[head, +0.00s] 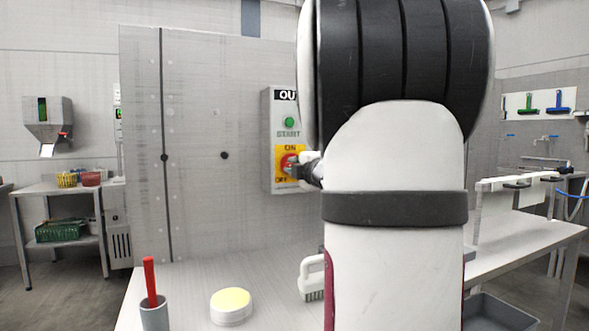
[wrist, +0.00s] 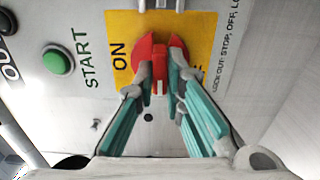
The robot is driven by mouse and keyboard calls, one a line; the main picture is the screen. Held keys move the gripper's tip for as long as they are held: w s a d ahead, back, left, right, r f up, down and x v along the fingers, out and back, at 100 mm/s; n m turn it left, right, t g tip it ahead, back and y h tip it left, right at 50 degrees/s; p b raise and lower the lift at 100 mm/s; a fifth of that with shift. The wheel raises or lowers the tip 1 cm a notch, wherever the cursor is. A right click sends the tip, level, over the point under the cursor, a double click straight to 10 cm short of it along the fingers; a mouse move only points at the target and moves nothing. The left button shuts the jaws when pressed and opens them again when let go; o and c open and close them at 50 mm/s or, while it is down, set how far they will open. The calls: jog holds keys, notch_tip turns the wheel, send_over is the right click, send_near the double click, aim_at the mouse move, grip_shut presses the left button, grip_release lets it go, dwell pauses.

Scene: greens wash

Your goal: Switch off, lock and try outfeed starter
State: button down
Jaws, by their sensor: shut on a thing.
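The outfeed starter is a grey box (head: 281,115) on an upright panel, its heading partly hidden by my arm. It has a green START button (head: 289,122), also in the wrist view (wrist: 57,62), and a yellow plate (wrist: 203,28) marked ON and, in the head view, OFF. The red rotary switch handle (wrist: 150,50) sits on the plate. My gripper (wrist: 163,78) is shut on this handle, one teal-padded finger on each side. In the head view my gripper (head: 306,168) reaches the switch from the right. I cannot tell the handle's exact setting. No padlock is recognisable.
On the table before the panel stand a grey cup (head: 155,314) with a red stick, a round yellow-topped item (head: 231,304) and a white brush (head: 312,279). My arm hides the middle right. A side table (head: 62,188) with baskets stands left.

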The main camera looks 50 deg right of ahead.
jog(key=c, duration=1.7)
grip_release()
jog(key=shift+o, duration=0.2)
jog(key=v, duration=1.2)
jog(key=shift+f, duration=0.1)
